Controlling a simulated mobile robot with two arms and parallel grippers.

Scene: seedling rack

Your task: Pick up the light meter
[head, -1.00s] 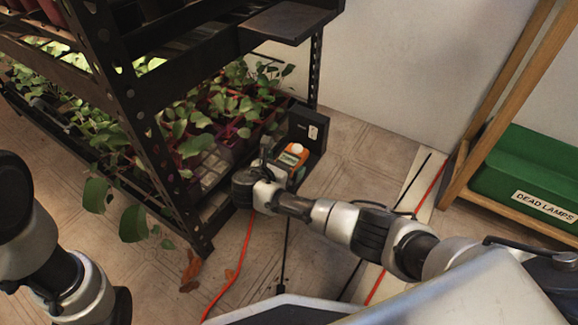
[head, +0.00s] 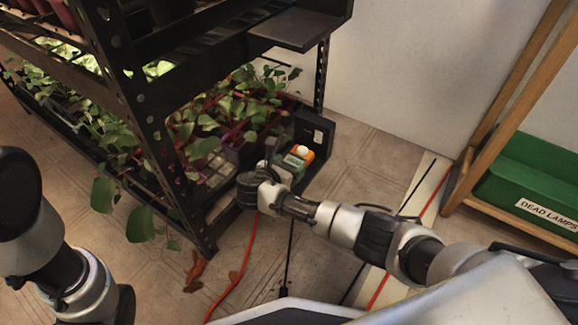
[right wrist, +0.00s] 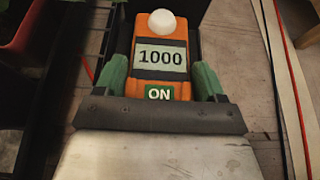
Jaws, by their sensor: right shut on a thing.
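The light meter (right wrist: 160,88) is orange with a white dome on top. Its screen reads 1000 and a green label reads ON. In the head view it shows small (head: 304,156) beside the rack's lower corner, in front of a black holder (head: 314,134). My right gripper (right wrist: 160,74) is shut on the meter, with a green finger against each side. In the head view the right gripper (head: 281,168) partly hides the meter. Whether the meter is clear of the holder, I cannot tell. My left arm shows at the left edge; its gripper is not visible.
The black seedling rack (head: 160,165) stands on the left, with leafy seedlings (head: 215,120) on its low shelf. An orange cord (head: 240,270) lies on the floor. A green bin (head: 530,175) labelled DEAD LAMPS sits in a wooden frame (head: 482,150) at right.

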